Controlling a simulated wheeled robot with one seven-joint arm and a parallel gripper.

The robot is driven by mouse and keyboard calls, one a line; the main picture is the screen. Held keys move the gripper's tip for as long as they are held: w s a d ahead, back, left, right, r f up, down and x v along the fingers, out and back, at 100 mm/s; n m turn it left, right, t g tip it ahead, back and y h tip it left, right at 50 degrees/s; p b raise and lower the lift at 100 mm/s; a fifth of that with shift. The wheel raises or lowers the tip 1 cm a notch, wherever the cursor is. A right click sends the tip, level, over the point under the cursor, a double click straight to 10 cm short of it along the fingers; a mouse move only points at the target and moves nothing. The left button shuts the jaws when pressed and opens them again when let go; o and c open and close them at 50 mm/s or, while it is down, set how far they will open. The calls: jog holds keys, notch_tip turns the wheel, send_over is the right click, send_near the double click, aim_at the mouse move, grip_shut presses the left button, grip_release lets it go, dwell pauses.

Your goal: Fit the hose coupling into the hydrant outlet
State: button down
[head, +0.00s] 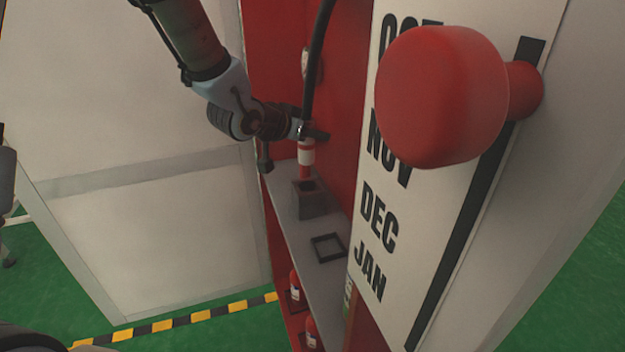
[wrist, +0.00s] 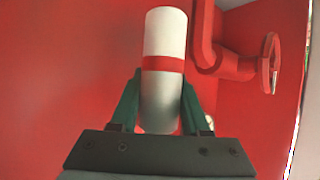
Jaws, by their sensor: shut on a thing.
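My gripper (head: 308,136) is shut on the hose coupling (head: 306,156), a white cylinder with red bands. A black hose (head: 317,60) rises from it. In the wrist view the coupling (wrist: 163,90) stands between the two green fingers of my gripper (wrist: 160,95). In the head view it is about upright above a grey block (head: 311,205) with a dark opening on top. I cannot tell whether its lower end is inside that opening. A red pipe (wrist: 206,50) with a handwheel (wrist: 270,62) is on the red back wall, right of the coupling in the wrist view. No outlet mouth is clearly visible.
The block stands on a narrow grey shelf (head: 287,222) in a red cabinet. A dark square frame (head: 327,248) lies nearer on the shelf. Fire extinguishers (head: 312,333) stand below. A large red knob-like part (head: 440,95) and a month-lettered white panel (head: 375,215) are at right.

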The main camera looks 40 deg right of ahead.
jog(key=p, duration=0.1)
send_over(315, 181)
notch_tip(315, 181, down, 5)
jog(key=shift+r, duration=0.1)
notch_tip(315, 181, down, 4)
jog(key=shift+f+p, duration=0.15)
jog(key=shift+p, duration=0.5)
jog(key=shift+w+f, duration=0.1)
jog(key=shift+f, duration=0.2)
jog(key=shift+f, duration=0.1)
jog(key=shift+f, duration=0.15)
jog(key=shift+c, duration=1.9)
grip_release()
jog(key=shift+r, duration=0.25)
